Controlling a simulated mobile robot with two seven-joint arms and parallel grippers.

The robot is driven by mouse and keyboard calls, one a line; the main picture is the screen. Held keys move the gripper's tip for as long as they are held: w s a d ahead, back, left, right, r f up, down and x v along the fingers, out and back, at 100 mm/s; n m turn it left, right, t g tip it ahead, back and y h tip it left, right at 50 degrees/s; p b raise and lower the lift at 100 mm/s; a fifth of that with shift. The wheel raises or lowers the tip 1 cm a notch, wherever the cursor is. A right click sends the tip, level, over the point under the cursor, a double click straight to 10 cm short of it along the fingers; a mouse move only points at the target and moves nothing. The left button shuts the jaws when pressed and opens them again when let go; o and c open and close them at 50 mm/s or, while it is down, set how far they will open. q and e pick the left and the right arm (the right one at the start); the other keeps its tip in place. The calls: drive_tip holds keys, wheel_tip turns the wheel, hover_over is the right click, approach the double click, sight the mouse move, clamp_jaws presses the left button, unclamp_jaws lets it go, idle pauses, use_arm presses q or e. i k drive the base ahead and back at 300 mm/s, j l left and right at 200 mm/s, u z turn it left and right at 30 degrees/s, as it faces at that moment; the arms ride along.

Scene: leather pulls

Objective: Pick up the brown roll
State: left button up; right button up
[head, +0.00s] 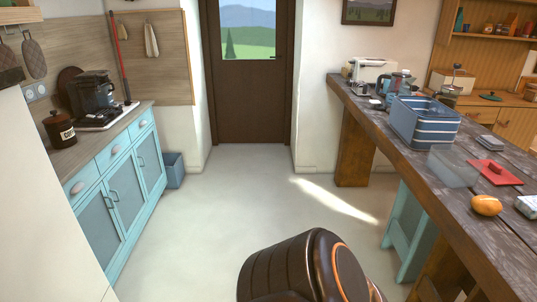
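A small golden-brown, rounded thing (486,206) lies on the dark wooden table (470,240) at the right of the head view. It looks like a bread roll, and it is the only thing in view that fits the brown roll. It sits near the table's front edge, between a red flat thing (495,173) and a small pale box (529,206) at the picture's right edge. Neither of my grippers is in view, so their distance from the roll cannot be seen.
A blue striped basket (424,124) and a clear container (453,166) stand farther back on the table. A teal stool (405,225) is under its edge. Teal cabinets (115,185) line the left wall.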

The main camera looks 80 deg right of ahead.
sight(484, 205)
drive_tip(key=z, duration=4.15)
drive_tip(key=j+z, duration=0.1)
drive_tip(key=z, duration=0.25)
drive_tip(key=i+j+z, duration=0.1)
drive_tip(key=z, duration=0.3)
drive_tip(key=j+z, duration=0.2)
drive_tip(key=z, duration=0.15)
drive_tip(key=j+z, duration=0.3)
drive_tip(key=j, duration=0.15)
drive_tip(key=k+j+z, duration=0.1)
drive_tip(key=j+z, duration=0.2)
drive_tip(key=k+j+z, duration=0.1)
drive_tip(key=j, duration=0.4)
drive_tip(key=k+j+z, duration=0.1)
drive_tip(key=j, duration=0.4)
